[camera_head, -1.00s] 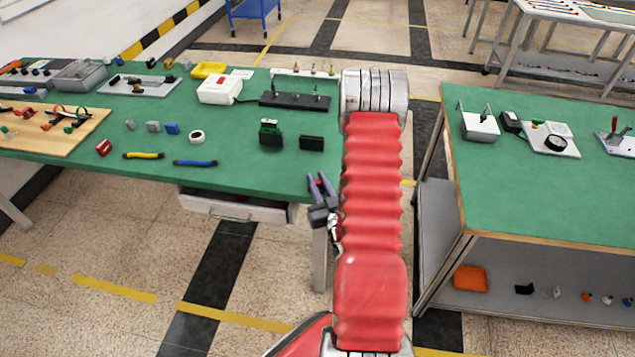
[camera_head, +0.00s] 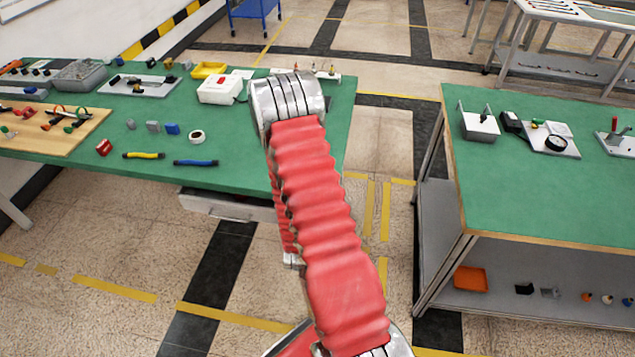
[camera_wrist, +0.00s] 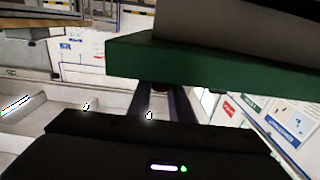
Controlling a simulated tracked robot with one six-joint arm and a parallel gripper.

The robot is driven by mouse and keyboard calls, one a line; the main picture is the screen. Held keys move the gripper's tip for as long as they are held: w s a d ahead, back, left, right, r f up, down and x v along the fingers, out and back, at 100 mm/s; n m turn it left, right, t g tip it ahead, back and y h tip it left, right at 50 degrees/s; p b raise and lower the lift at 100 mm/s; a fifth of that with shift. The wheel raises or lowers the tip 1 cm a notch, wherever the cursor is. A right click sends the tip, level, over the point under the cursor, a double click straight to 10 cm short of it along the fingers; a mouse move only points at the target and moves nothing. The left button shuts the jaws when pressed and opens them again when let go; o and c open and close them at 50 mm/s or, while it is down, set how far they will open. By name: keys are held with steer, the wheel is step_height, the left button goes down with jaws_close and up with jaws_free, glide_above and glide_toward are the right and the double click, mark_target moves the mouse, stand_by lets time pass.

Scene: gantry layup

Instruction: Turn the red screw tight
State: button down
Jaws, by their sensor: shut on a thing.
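My gripper (camera_wrist: 163,98) shows in the wrist view as two dark purple fingers. A small dark reddish thing (camera_wrist: 160,87) sits between their tips and looks like the red screw, but it is dim and mostly hidden. The fingertips are close to the edge of a green slab (camera_wrist: 225,72). In the head view my gripper is hidden behind my red arm, which reaches toward the right end of the left green table (camera_head: 235,140). I cannot make out the screw there.
Tools and fixtures crowd the left table, including a white box (camera_head: 219,89) and a wooden board (camera_head: 62,130). A drawer (camera_head: 228,206) is under its front edge. A second green table (camera_head: 540,195) stands at right, across a floor aisle.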

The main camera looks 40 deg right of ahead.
steer(key=shift+w+m+g+h, duration=0.1)
steer(key=shift+m+g+h, duration=0.85)
steer(key=shift+g, duration=0.5)
steer(key=shift+m+g+h, duration=0.65)
steer(key=shift+m+g, duration=0.5)
steer(key=shift+g, duration=0.3)
steer(key=shift+m+g+h, duration=0.3)
steer(key=shift+m+g, duration=0.5)
steer(key=shift+g, duration=0.4)
steer(key=shift+d+g, duration=0.1)
steer(key=shift+g, duration=0.2)
steer(key=c, duration=1.6)
jaws_free()
steer(key=a, duration=0.4)
steer(key=s+a, duration=0.1)
steer(key=a, duration=0.4)
steer(key=s+a, duration=0.1)
steer(key=a, duration=0.3)
steer(key=shift+s+a+f, duration=0.1)
steer(key=shift+s+a, duration=0.05)
steer(key=shift+a, duration=0.25)
